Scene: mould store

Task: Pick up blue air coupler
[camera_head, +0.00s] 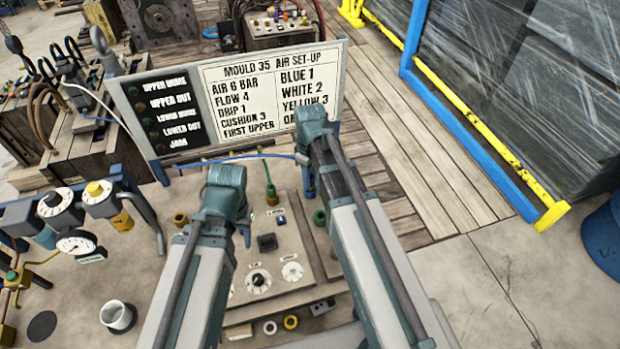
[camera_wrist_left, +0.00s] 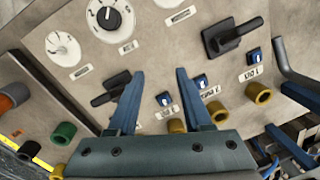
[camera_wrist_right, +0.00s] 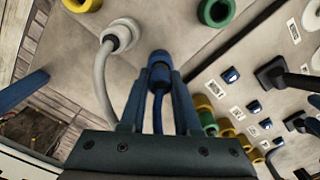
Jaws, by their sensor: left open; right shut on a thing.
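The blue air coupler (camera_wrist_right: 159,74) is between the fingers of my right gripper (camera_wrist_right: 158,85), with its blue hose (camera_wrist_right: 158,110) running back between them. The gripper is shut on it. In the head view my right gripper (camera_head: 308,180) is over the right part of the control panel, and the coupler is mostly hidden there. I cannot tell whether the coupler touches the surface beyond. My left gripper (camera_wrist_left: 158,78) is open and empty over the panel's switches and brass ports. In the head view its arm hides most of it.
A white hose with a grey-white coupler (camera_wrist_right: 121,35) is beside my right gripper. A green ring (camera_wrist_right: 216,12) and brass ports (camera_wrist_left: 258,92) are close by. A green hose (camera_head: 270,186) stands between my arms. The set-up board (camera_head: 215,78) rises behind the panel.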

